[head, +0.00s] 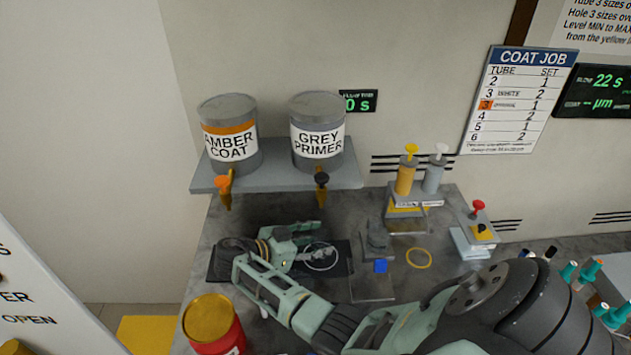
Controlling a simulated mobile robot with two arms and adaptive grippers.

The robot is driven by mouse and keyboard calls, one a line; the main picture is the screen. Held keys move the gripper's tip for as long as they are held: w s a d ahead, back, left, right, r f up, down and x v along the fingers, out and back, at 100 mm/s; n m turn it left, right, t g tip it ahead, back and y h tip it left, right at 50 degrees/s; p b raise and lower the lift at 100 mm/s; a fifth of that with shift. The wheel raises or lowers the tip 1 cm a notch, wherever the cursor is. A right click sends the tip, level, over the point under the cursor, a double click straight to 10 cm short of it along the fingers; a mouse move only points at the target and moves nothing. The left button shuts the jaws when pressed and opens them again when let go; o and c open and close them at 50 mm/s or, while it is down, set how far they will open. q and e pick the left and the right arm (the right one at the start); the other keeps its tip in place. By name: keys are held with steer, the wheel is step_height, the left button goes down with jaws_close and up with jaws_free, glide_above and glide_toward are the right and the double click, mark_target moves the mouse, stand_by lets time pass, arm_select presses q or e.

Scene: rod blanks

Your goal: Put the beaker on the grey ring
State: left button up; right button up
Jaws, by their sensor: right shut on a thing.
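My right gripper (307,240) reaches in from the lower right, over the black mat (228,268) below the two taps. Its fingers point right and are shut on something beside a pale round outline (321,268). The held thing looks like the clear beaker, but its walls are too faint to make out. I cannot tell whether the pale outline is the beaker's rim or the grey ring on the mat, nor whether the beaker touches the mat. My left gripper is not in view.
Amber coat (229,137) and grey primer (318,134) cans stand on a shelf (270,182) with taps above the mat. A red can (213,325) stands at front left.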

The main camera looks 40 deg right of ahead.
steer(key=shift+f, duration=0.4)
steer(key=o, duration=0.8)
steer(key=shift+w+a+r+b, duration=0.15)
steer(key=shift+a+b, duration=0.15)
steer(key=shift+a, duration=0.25)
steer(key=shift+b+v, duration=1.65)
steer(key=shift+v, duration=3.85)
steer(key=shift+d, duration=0.1)
